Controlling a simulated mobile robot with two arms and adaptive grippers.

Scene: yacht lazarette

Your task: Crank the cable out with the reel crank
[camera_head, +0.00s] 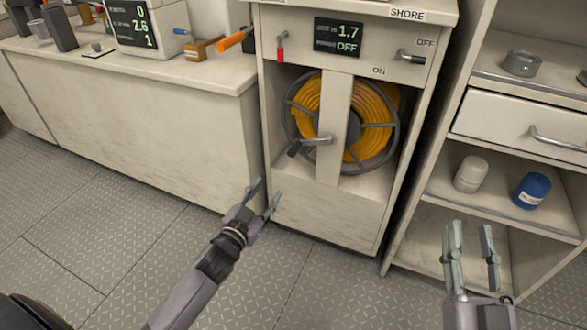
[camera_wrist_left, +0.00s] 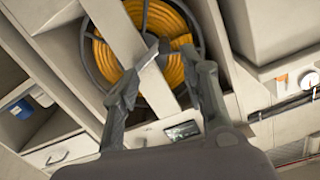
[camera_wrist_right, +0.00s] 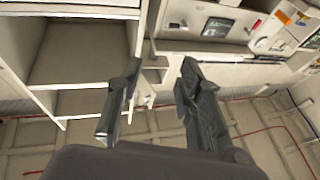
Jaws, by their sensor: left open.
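The cable reel (camera_head: 302,110) with its yellow cable (camera_head: 374,112) sits inside the cabinet behind a pale upright post (camera_head: 333,128). The reel crank (camera_head: 312,142) is in front of the post, its dark handle pointing left and down. A display above reads 1.7 and OFF. My left gripper (camera_head: 264,190) is open and empty, below and left of the crank; in the left wrist view the reel (camera_wrist_left: 95,62) shows beyond its open fingers (camera_wrist_left: 160,75). My right gripper (camera_head: 469,235) is open and empty in front of the right shelf. It is apart from everything.
A red-handled lever (camera_head: 280,50) and a black-handled switch lever (camera_head: 411,57) are on the cabinet's upper panel. The right shelf holds a white jar (camera_head: 470,174) and a blue jar (camera_head: 531,190). The counter at left holds tools and a meter. The floor is clear.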

